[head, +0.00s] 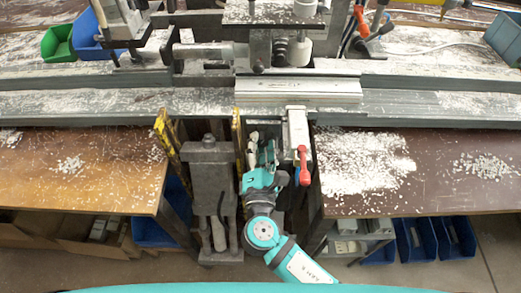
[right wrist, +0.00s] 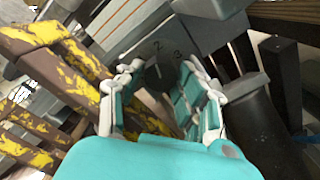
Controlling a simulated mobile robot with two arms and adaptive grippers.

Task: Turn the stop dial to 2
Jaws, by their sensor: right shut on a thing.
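The stop dial's grey face (right wrist: 165,46) shows in the right wrist view, with the digits 2 and 3 readable just beyond my fingertips. My right gripper (right wrist: 158,74) has a finger on each side of the dial's knob and is shut on it. The fingers and the teal palm hide much of the knob, and I cannot tell which digit it points to. In the head view my right gripper (head: 264,158) reaches under the front of the bench, and the dial cannot be made out there. My left gripper is not in view.
A red-handled lever (head: 303,165) is close to the right of my gripper. A dark machine block (head: 208,170) and yellow-worn bars (head: 167,142) stand to its left. Wooden tops with pale chips (head: 75,170) flank the gap. Blue bins (head: 414,240) sit below on the right.

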